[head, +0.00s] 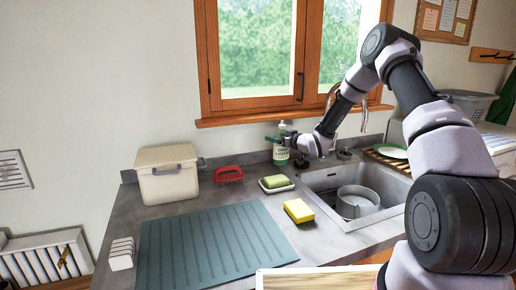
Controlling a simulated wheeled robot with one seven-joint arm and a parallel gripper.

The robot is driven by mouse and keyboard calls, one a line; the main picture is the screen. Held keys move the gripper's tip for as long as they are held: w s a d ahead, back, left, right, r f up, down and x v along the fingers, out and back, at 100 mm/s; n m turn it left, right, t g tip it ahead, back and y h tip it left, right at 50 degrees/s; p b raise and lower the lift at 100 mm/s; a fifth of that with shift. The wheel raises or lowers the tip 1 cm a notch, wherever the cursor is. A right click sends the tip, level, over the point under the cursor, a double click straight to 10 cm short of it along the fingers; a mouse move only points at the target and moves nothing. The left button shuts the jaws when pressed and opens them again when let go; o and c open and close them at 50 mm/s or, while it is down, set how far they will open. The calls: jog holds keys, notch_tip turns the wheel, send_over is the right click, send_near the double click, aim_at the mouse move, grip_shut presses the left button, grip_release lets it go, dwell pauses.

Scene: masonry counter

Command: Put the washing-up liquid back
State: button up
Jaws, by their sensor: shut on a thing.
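The washing-up liquid (281,150) is a green bottle with a pale label and a light top. It stands upright at the back of the counter, left of the sink's far corner and below the window. My gripper (285,140) is at the bottle's upper part, reaching in from the right, and is shut on it. The fingers are small and partly hide the bottle's neck. I cannot tell whether the bottle's base touches the counter.
A green soap on a white dish (290,186), a yellow sponge (298,210), a red brush (229,174) and a cream bin (168,184) stand nearby. A ribbed mat (210,250) covers the front counter. The sink (325,181) holds a round metal pan (358,201). The tap (363,118) rises behind.

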jog(key=a, duration=0.3)
jog(key=w+a, duration=0.1)
jog(key=a, duration=0.4)
jog(key=shift+w+a+f, duration=0.2)
jog(key=shift+a, duration=0.2)
jog(key=shift+d+f, duration=0.1)
jog(key=shift+f, duration=1.45)
